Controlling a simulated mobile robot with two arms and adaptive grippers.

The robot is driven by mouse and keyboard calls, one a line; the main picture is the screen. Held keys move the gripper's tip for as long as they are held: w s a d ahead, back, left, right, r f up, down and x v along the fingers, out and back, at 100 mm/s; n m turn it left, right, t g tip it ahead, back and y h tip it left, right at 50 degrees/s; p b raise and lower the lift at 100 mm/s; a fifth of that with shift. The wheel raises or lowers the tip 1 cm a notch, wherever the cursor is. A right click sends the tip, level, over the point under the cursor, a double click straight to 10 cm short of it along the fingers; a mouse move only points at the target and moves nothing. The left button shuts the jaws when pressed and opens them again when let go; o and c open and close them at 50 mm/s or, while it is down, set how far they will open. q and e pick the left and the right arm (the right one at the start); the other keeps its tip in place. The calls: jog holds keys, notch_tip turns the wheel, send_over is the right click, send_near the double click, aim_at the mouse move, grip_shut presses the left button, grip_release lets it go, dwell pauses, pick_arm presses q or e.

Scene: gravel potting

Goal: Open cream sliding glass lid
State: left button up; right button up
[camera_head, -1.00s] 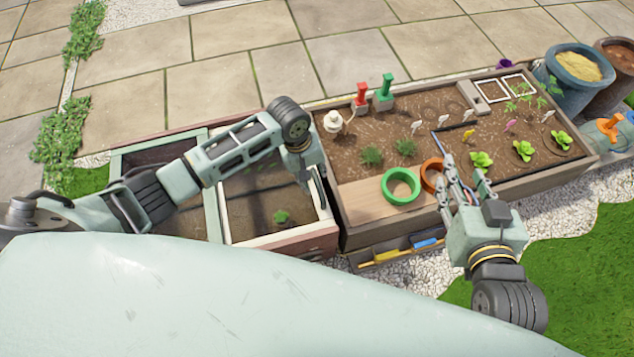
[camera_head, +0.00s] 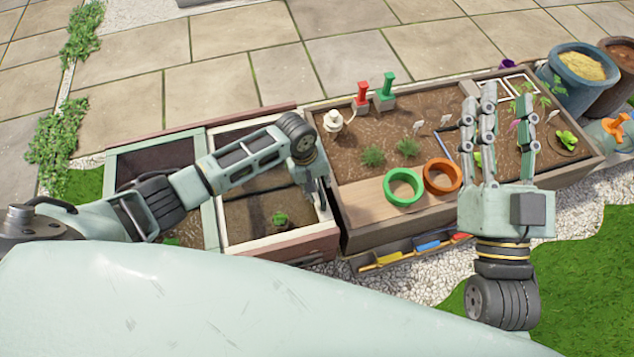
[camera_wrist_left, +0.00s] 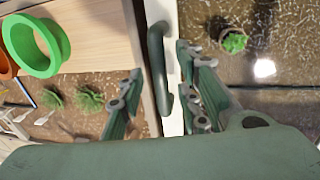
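The cream-framed glass lid (camera_head: 283,238) covers the right compartment of the low box at the left, with a small plant seen through its glass. It also shows in the left wrist view (camera_wrist_left: 174,52), where a dark green bar handle (camera_wrist_left: 157,68) runs along its cream edge. My left gripper (camera_wrist_left: 160,95) is open, its fingers apart on either side of the handle. In the head view my left gripper (camera_head: 320,195) is at the lid's right edge, partly hidden by its wrist. My right gripper (camera_head: 497,112) is open and empty above the large planter, fingers spread upward.
A green-framed section (camera_head: 207,215) is left of the cream lid. The planter to the right holds a wooden board (camera_head: 372,208), a green ring (camera_head: 403,187), an orange ring (camera_head: 443,176) and seedlings. A tool tray (camera_head: 390,253) hangs at its front.

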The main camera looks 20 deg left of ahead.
pick_arm(q)
grip_shut()
dwell(0.3)
dwell(0.3)
